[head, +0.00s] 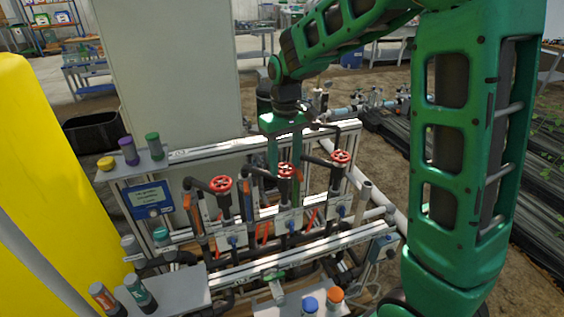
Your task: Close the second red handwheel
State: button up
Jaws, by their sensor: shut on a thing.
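Three red handwheels stand in a row on the skid: one at the left (221,184), the middle one (286,171), and one at the right (341,157). The middle one is the second from either end. My gripper (285,165) points down at the middle handwheel from above, with its green fingers on either side of it. It is shut on this handwheel. The fingers and hand cover part of the wheel's far side, and the exact contact is too small to see.
An upper metal rail (215,143) runs behind the wheels, and a lower rail (300,247) runs in front. Bottles with purple (128,150) and green (154,145) caps stand at the left. Black pipes surround the valves. A yellow tank (45,180) fills the left edge.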

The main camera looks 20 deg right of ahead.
aim_at(285, 167)
jog(key=shift+w, duration=0.1)
jog(key=o, duration=1)
jog(key=shift+o, duration=0.2)
jog(key=shift+r, duration=0.15)
notch_tip(285, 167, up, 10)
jog(key=shift+r, duration=0.25)
jog(key=s+d+f+m, duration=0.2)
jog(key=s+d+m, duration=0.3)
jog(key=s+d, duration=0.95)
jog(key=s+d+f+m, duration=0.1)
jog(key=s+f+m, duration=0.1)
jog(key=s, duration=0.6)
jog(key=s+d+f+m, duration=0.1)
jog(key=s+f, duration=0.3)
jog(key=s, duration=0.4)
jog(key=shift+s+f+m, duration=0.2)
jog(key=shift+s+m, duration=0.15)
jog(key=shift+m, duration=0.15)
